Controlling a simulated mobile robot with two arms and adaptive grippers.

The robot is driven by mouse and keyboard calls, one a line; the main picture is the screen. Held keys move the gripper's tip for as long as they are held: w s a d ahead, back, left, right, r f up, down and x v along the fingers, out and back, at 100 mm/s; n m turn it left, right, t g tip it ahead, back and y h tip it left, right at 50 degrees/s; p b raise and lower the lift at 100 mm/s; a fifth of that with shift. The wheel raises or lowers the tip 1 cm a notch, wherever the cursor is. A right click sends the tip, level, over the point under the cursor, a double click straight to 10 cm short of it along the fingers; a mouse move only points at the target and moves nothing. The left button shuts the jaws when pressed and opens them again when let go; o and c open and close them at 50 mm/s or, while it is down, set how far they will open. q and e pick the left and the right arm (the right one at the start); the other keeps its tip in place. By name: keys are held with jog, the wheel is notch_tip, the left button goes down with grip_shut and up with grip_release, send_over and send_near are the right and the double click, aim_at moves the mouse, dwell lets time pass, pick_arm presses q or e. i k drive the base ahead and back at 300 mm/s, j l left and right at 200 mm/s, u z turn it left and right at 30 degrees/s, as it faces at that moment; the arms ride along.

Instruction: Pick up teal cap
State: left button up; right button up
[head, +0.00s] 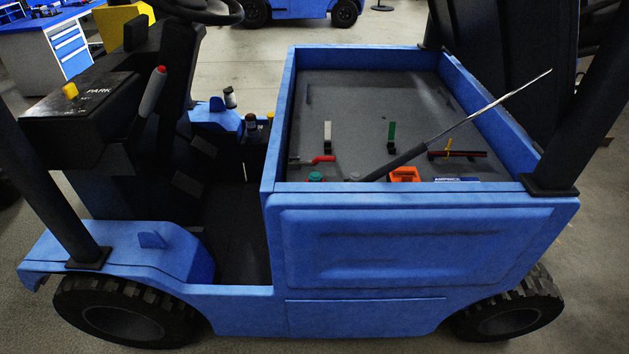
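A small teal cap (315,176) shows in the head view, low in the open bed of the blue vehicle, just behind the near wall. Its lower part is hidden by that wall's top edge. Neither of my grippers is in view, so nothing shows near the cap or holding it.
The blue near wall (420,245) stands in front of the cap. A red lever (323,159) is just behind it and a grey cap (354,176) to its right. An orange part (404,174) and a slanted rod (470,115) are farther right. The bed's rear floor is clear.

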aim_at(314, 176)
jog(key=i+l+u, duration=0.2)
jog(key=l, duration=0.15)
jog(key=i+l+u, duration=0.2)
jog(key=l, duration=0.2)
jog(key=i+l+u, duration=0.2)
jog(key=l, duration=0.2)
jog(key=k+j, duration=0.05)
